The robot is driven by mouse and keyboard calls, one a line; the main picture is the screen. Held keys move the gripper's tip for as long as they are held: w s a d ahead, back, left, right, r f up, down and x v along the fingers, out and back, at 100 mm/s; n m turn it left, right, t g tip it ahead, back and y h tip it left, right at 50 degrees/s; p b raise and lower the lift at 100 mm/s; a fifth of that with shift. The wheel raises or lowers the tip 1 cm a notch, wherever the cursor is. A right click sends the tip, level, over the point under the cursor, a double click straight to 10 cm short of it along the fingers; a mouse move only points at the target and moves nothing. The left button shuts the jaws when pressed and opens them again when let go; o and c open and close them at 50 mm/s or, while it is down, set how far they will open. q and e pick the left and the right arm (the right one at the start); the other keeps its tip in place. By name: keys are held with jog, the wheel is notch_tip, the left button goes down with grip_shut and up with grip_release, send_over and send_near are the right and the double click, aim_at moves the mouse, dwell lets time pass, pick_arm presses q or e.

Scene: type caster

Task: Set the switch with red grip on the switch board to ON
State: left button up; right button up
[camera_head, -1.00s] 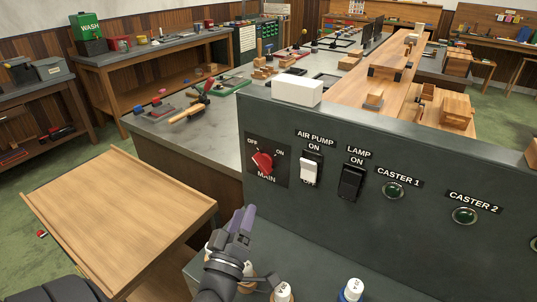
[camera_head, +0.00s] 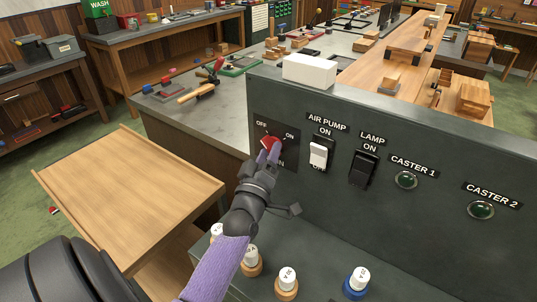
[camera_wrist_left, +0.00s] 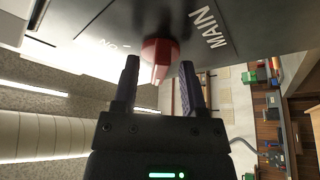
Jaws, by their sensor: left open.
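The dark switch board (camera_head: 330,215) carries a rotary switch with a red grip (camera_head: 269,141), marked MAIN with OFF at upper left and ON at upper right. My left gripper (camera_head: 269,156) is at this switch and hides its lower part. In the left wrist view the red grip (camera_wrist_left: 158,52) sits between the two open fingers (camera_wrist_left: 160,78), with a gap visible on each side. The grip's exact setting is hard to read in the head view. My right gripper is out of view.
Right of it are the white AIR PUMP switch (camera_head: 318,157), the black LAMP switch (camera_head: 363,169) and the CASTER lamps (camera_head: 406,180). Several lettered knobs (camera_head: 286,279) stand below the panel. A wooden cart top (camera_head: 130,200) is at left. A white block (camera_head: 309,69) lies on top.

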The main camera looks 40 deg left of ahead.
pick_arm(q)
grip_shut()
jog(key=shift+m, duration=0.3)
jog(key=m+h, duration=0.4)
jog(key=m, duration=0.4)
jog(key=m+h, duration=0.4)
jog(key=m, duration=0.4)
jog(key=a+m+t+h, duration=0.1)
jog(key=m+h, duration=0.2)
jog(key=m, duration=0.5)
jog(key=shift+a+m+h, duration=0.1)
jog(key=shift+m+h, duration=0.2)
jog(key=shift+h, duration=0.1)
grip_release()
